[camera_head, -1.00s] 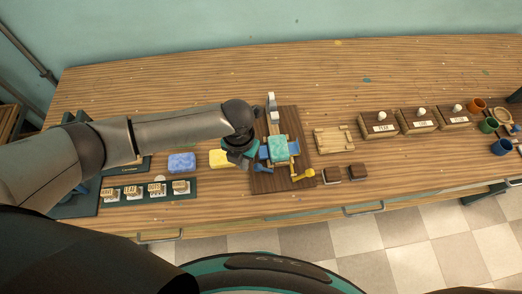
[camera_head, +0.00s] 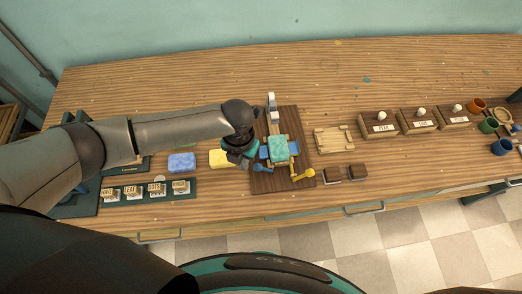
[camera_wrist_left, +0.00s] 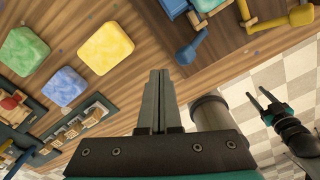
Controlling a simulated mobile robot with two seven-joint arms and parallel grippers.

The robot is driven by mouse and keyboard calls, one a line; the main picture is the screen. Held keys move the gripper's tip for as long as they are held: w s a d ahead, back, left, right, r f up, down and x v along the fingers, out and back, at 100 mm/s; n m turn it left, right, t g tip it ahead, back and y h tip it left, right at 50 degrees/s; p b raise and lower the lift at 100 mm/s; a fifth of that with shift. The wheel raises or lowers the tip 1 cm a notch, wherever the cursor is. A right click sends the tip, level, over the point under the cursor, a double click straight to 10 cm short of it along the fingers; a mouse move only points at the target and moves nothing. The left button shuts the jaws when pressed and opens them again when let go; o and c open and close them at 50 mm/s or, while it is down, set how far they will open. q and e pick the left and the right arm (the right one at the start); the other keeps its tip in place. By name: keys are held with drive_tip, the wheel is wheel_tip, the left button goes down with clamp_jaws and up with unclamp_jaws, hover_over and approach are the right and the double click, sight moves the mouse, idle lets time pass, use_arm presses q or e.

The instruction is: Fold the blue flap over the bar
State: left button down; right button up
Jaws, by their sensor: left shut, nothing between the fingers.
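A teal soap bar (camera_head: 279,149) lies on the wrapping fixture on a dark wooden board (camera_head: 264,184). A blue flap (camera_head: 293,147) sticks out at the bar's right side, and blue (camera_head: 263,152) also shows at its left. Neither visibly covers the bar's top. A yellow lever (camera_head: 303,174) is at the fixture's front right. My left gripper (camera_head: 245,160) is at the board's left edge, beside the bar. In the left wrist view its fingers (camera_wrist_left: 160,80) are shut and empty. My right gripper (camera_wrist_left: 265,96) shows there, fingers apart, over the floor.
A blue sponge-like block (camera_head: 182,163) and a yellow one (camera_head: 220,158) lie left of the board. A wooden frame (camera_head: 333,139) and two dark blocks (camera_head: 357,172) lie to its right. Labelled boxes (camera_head: 418,119) and cups stand further right. The table behind is mostly clear.

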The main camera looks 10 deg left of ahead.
sight(262, 156)
use_arm(q)
drive_tip(key=shift+f+b, duration=1.15)
drive_tip(key=shift+f, duration=0.55)
drive_tip(key=shift+w+d, duration=0.2)
drive_tip(key=shift+d, duration=0.45)
